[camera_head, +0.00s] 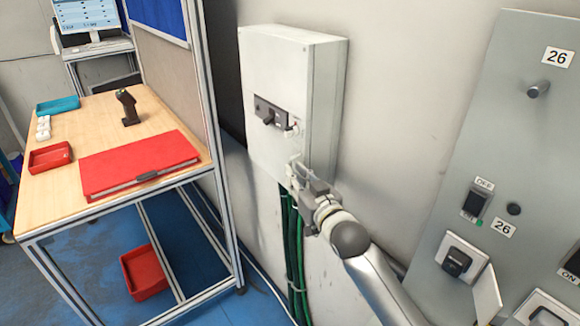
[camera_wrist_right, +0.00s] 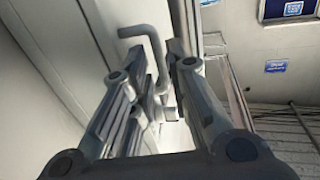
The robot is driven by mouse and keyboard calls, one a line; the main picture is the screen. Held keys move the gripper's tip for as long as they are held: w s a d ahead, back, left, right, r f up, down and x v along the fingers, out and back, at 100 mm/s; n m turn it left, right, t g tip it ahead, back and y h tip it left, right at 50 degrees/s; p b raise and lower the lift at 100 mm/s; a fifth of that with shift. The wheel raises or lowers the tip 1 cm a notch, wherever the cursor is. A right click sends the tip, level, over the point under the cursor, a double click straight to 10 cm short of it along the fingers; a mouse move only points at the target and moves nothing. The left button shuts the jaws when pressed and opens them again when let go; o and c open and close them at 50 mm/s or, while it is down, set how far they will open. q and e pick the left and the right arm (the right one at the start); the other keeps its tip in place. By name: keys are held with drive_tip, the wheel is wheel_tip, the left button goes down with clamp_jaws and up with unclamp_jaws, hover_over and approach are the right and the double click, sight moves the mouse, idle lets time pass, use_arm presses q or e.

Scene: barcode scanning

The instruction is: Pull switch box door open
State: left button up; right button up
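The switch box (camera_head: 283,70) is a light grey metal cabinet on the wall, with its door shut in the head view. A black switch handle (camera_head: 268,112) is on its front. My right gripper (camera_head: 296,170) is at the box's lower right front corner. In the right wrist view, a bent grey metal handle (camera_wrist_right: 153,45) reaches down between the fingers of my right gripper (camera_wrist_right: 160,75). A gap shows between the fingers, so it looks open around the handle. Whether the fingers touch the handle is unclear. My left gripper is not in view.
Green cables (camera_head: 292,245) run down below the box. A wooden-top workbench (camera_head: 75,120) with a red binder (camera_head: 140,163) and a scanner (camera_head: 127,106) stands at left. A grey control panel (camera_head: 520,130) is at right. Bare wall (camera_head: 415,80) lies between box and panel.

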drive_tip(key=x, duration=0.3)
drive_tip(key=shift+w+a+r, duration=0.1)
drive_tip(key=shift+w, duration=0.15)
clamp_jaws()
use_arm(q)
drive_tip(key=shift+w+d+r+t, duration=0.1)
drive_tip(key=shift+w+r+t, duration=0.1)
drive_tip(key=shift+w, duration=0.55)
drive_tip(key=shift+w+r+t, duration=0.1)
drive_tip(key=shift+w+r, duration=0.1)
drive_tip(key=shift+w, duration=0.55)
